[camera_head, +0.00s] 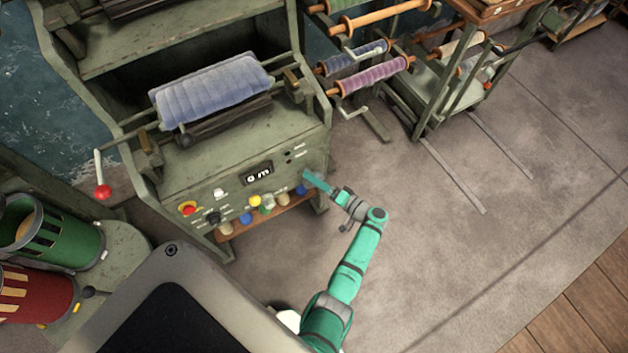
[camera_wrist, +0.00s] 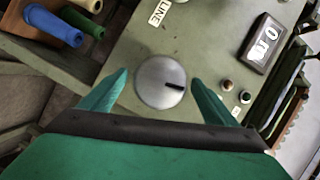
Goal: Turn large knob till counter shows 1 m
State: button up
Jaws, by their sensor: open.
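The large knob (camera_wrist: 160,84) is a round silver dial on the green machine panel, with a dark pointer line toward the right in the wrist view. My gripper (camera_wrist: 160,78) is open, its two teal fingers on either side of the knob. A small gap shows at the right finger; I cannot tell how deep the fingers are. In the head view my gripper (camera_head: 312,180) is at the panel's right end, and I cannot make out the knob there. The counter (camera_head: 258,173) reads 0 m; it also shows in the wrist view (camera_wrist: 265,42).
Below the panel, a wooden shelf (camera_head: 235,228) holds several coloured spools. A red button (camera_head: 188,208) and a black knob (camera_head: 213,218) sit at the panel's left. A blue roll (camera_head: 212,90) lies above. A spool rack (camera_head: 440,90) stands right; the floor before it is mostly clear.

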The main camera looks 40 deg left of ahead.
jog(key=d+r, duration=0.1)
jog(key=d, duration=0.8)
jog(key=shift+s+d+r, duration=0.15)
jog(key=shift+s, duration=0.1)
